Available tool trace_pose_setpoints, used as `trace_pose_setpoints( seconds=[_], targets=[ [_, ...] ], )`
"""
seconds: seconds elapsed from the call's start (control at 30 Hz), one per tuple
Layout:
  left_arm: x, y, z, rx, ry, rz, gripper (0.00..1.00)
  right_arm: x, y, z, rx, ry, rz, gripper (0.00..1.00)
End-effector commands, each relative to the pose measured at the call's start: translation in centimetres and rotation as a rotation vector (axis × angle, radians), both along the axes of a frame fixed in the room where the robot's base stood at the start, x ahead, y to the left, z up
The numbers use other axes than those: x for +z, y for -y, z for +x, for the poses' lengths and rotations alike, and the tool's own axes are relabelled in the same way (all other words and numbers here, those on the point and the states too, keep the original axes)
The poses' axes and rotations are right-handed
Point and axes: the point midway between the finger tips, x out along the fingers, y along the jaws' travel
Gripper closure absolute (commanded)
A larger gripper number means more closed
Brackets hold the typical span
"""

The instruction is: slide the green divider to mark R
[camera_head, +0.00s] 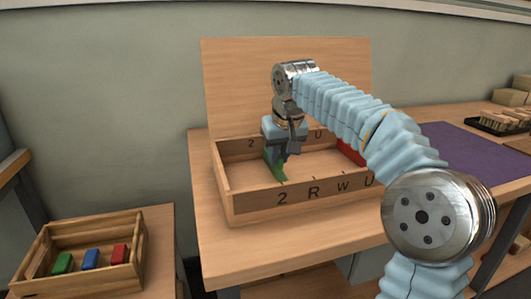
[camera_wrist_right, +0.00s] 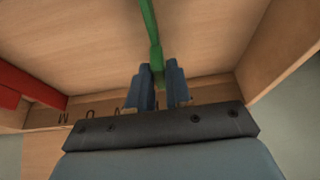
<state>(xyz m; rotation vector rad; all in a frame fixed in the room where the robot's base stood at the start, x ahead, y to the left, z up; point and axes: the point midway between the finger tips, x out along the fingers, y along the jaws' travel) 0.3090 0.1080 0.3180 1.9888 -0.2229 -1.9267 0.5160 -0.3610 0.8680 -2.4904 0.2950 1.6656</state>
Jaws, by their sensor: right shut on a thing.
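The green divider (camera_head: 281,174) stands inside the wooden box (camera_head: 222,175), near its left end. Its front end is close to mark 2 (camera_head: 282,196), left of mark R (camera_head: 312,193), on the front wall. My right gripper (camera_head: 279,152) reaches down into the box and is shut on the divider. In the right wrist view, the green divider (camera_wrist_right: 148,24) runs away from between the two fingers (camera_wrist_right: 158,88). The fingers hide part of it. My left gripper is not in view.
A red divider (camera_head: 351,152) stands at the box's right, also in the wrist view (camera_wrist_right: 32,84). Marks W and U lie right of R. The box floor between the dividers is clear. A crate (camera_head: 110,279) with green, blue and red blocks stands at lower left. A purple mat (camera_head: 470,152) lies right.

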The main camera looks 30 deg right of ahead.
Motion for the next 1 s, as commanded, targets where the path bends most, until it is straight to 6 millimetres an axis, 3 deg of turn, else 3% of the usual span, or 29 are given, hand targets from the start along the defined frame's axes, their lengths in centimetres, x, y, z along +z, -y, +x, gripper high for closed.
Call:
trace_pose_setpoints(
  seconds=[0.1, 0.2, 0.5, 0.53, 0.63, 1.0],
  targets=[
    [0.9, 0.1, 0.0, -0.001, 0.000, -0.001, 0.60, 0.2, 2.3, -0.6, -0.005, -0.001, -0.001, 1.00],
    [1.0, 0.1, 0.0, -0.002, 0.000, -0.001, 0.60, 0.1, 3.1, -0.8, -0.002, 0.000, -0.001, 1.00],
    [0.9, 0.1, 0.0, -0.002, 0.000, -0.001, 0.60, 0.0, 3.3, -0.8, 0.000, 0.002, -0.001, 1.00],
    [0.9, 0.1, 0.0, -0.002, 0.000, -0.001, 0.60, 0.0, 3.2, -0.8, 0.000, 0.002, -0.001, 0.77],
    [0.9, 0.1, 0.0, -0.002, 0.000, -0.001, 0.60, 0.0, 3.2, -0.8, 0.000, 0.002, 0.000, 0.61],
    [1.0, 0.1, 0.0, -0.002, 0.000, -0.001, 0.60, 0.6, 3.2, -0.9, 0.000, 0.002, 0.000, 0.60]
  ],
)
